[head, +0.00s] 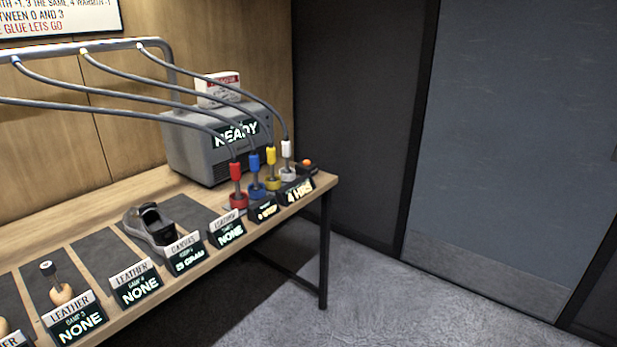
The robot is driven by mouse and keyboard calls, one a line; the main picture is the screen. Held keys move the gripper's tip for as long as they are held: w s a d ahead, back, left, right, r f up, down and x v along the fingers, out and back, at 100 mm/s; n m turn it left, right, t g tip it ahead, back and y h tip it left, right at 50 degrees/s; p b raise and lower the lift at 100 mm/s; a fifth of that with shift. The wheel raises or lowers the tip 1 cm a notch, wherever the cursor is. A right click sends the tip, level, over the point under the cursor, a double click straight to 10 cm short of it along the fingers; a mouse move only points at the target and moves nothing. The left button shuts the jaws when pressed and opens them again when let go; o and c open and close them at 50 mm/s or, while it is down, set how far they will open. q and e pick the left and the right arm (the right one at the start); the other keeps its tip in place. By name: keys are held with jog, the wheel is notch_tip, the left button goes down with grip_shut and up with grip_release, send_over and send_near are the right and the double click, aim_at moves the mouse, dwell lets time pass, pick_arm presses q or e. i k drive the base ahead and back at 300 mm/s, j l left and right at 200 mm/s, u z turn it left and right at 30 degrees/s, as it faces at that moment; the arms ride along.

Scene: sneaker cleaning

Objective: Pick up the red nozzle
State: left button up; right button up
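The red nozzle (235,172) stands upright in a red round holder (238,200) near the right end of the wooden table. A grey hose runs from its top up to the left. It is the leftmost in a row with a blue nozzle (254,162), a yellow nozzle (271,156) and a white nozzle (286,149). Neither of my grippers shows in the head view.
A grey machine (192,146) reading READY stands behind the nozzles. A grey shoe (152,224) sits on a dark mat to the left. Small signs line the table's front edge (205,263). Hoses hang above the table. The floor (400,300) to the right is clear.

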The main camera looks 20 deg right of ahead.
aim_at(235, 168)
jog(key=z, duration=0.15)
jog(key=i+l, duration=0.4)
jog(key=i, duration=0.2)
jog(key=i+l+u, duration=0.1)
jog(key=i+l, duration=0.25)
jog(key=i, duration=0.25)
